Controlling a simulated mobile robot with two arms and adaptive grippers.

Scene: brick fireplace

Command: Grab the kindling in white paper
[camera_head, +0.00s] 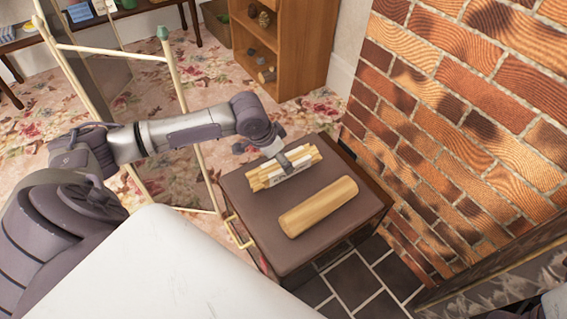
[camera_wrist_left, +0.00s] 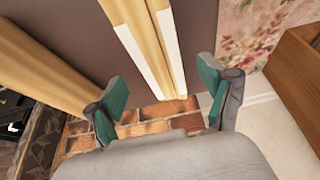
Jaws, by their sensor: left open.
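The kindling (camera_head: 258,182) is a bundle of pale sticks wrapped in white paper, lying on the far part of a small dark brown table (camera_head: 245,205). In the left wrist view the kindling (camera_wrist_left: 134,30) and its white paper (camera_wrist_left: 166,30) run up between the fingers. My left gripper (camera_head: 284,160) is at the bundle from the far side, with a finger over its middle. In the left wrist view the left gripper (camera_wrist_left: 163,92) is open, with teal pads apart on either side of the bundle. Whether either pad touches it I cannot tell.
A thick wooden log (camera_head: 318,207) lies on the table, nearer and beside the bundle; it also shows in the left wrist view (camera_wrist_left: 40,60). A brick wall (camera_head: 460,120) stands close on the right. A wooden shelf (camera_head: 305,40) stands behind, a pale-framed screen (camera_head: 190,110) at left.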

